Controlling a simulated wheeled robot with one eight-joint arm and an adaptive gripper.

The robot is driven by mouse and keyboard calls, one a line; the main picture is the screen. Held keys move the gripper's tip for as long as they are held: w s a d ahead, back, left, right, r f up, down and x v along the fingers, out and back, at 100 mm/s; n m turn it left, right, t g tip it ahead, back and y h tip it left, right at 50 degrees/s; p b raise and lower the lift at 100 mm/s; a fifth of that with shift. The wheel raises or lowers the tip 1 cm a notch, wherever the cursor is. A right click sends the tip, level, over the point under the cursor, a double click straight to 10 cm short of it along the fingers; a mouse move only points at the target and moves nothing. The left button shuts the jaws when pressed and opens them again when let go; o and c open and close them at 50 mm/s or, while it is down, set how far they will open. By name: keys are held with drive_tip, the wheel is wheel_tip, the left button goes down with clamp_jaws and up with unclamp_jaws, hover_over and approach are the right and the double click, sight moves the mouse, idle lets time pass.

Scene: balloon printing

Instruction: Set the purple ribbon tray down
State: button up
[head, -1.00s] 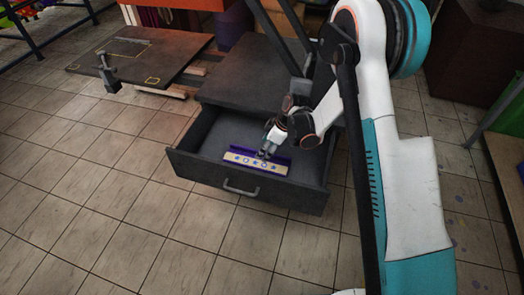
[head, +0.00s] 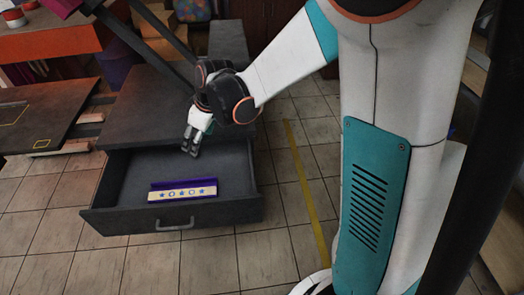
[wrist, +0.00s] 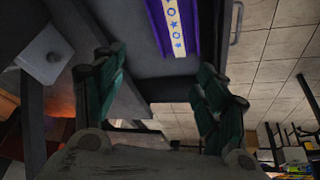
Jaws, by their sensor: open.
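The purple ribbon tray (head: 183,191), with a pale front strip marked with blue stars and rings, lies flat in the open dark drawer (head: 130,207), near its front panel. It also shows at the top of the wrist view (wrist: 176,30). My gripper (head: 191,148) is above the back right part of the drawer, apart from the tray. In the wrist view its two green fingers (wrist: 160,95) are spread wide with nothing between them.
The dark cabinet top (head: 145,110) lies behind the drawer. A dark bench (head: 40,115) with yellow markings is at the left. Tiled floor with a yellow line (head: 307,190) is clear to the right.

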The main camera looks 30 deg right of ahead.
drive_tip(key=s+d+r+m+t+h, duration=0.1)
drive_tip(key=s+d+r+m, duration=0.2)
drive_tip(key=s, duration=0.4)
drive_tip(key=s+d+r+m+t+h, duration=0.1)
drive_tip(key=s+d+r+m, duration=0.1)
drive_tip(key=s, duration=0.6)
drive_tip(key=s+d+r+m+t, duration=0.1)
drive_tip(key=s+d+r+m, duration=0.2)
drive_tip(key=s+r, duration=0.3)
drive_tip(key=shift+s+d+r+m+t+h, duration=0.15)
drive_tip(key=shift+s+d+m+t+h, duration=0.25)
drive_tip(key=shift+s, duration=0.85)
drive_tip(key=shift+d, duration=0.1)
